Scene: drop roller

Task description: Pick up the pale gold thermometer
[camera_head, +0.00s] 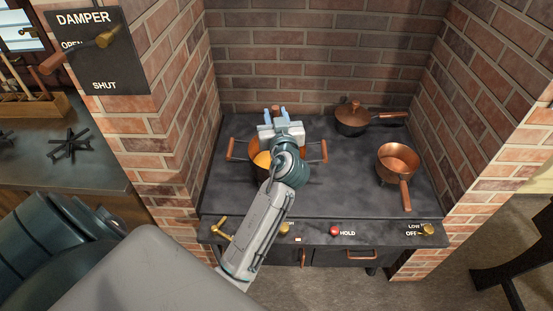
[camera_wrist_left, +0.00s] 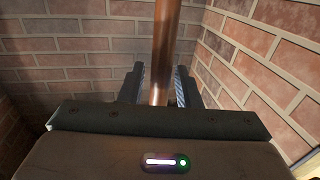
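My left gripper (camera_head: 275,112) is over the far side of a copper pot (camera_head: 323,150) on the dark stove, with its two blue-tipped fingers apart. A brown tip (camera_head: 276,107) shows between the fingers in the head view. In the left wrist view, a copper-brown upright rod (camera_wrist_left: 164,50) stands between the fingers of the left gripper (camera_wrist_left: 162,88), with narrow gaps beside it. I cannot tell whether this rod is the pale gold thermometer; no other thermometer is clearly visible. My arm hides much of the pot, which has yellow contents (camera_head: 262,160). My right gripper is not in view.
A lidded copper pan (camera_head: 353,120) stands at the back right, and an open copper saucepan (camera_head: 398,158) at the right. Brick walls close in the stove (camera_head: 340,195) at the back and sides.

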